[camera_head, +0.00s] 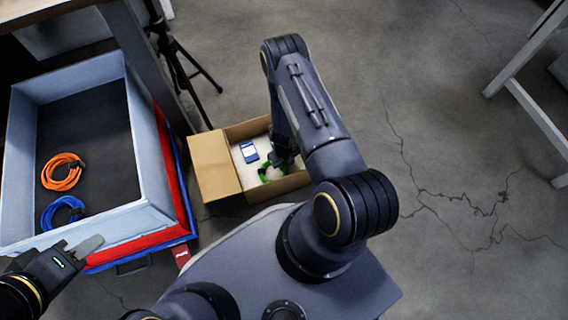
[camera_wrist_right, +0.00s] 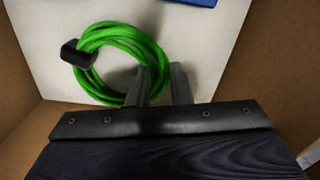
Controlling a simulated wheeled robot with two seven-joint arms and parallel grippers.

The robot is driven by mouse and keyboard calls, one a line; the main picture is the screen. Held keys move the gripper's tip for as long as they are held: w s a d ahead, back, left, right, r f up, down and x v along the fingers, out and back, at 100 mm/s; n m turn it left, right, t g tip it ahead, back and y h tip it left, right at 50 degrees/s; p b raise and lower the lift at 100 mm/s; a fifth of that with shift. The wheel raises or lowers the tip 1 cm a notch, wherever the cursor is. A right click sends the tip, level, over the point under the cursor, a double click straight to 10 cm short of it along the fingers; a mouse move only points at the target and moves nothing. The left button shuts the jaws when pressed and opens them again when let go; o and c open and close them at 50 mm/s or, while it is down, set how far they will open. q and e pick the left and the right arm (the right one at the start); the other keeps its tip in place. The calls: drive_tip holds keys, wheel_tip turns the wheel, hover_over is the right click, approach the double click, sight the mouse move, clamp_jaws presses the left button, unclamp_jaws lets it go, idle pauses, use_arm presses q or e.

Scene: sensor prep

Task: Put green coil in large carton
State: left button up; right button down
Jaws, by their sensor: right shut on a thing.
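The green coil (camera_wrist_right: 122,48) is a ring of bright green cable with a black clip. In the head view the green coil (camera_head: 264,171) shows at the right gripper, inside the large carton (camera_head: 214,168), an open brown box on the floor. My right gripper (camera_wrist_right: 160,84) reaches down into the carton and is shut on the near edge of the coil. The coil is over the white bottom; I cannot tell if it touches. In the head view the arm partly hides my right gripper (camera_head: 283,158). My left gripper (camera_head: 84,250) is at the lower left, its jaw opening unclear.
A blue and white item (camera_head: 249,151) lies in the carton. Left of it, a grey tray (camera_head: 148,160) holds an orange coil (camera_head: 62,172) and a blue coil (camera_head: 62,212). A black tripod (camera_head: 181,62) stands behind.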

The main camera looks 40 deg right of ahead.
drive_tip(key=shift+r, duration=0.1)
drive_tip(key=c, duration=1.3)
unclamp_jaws()
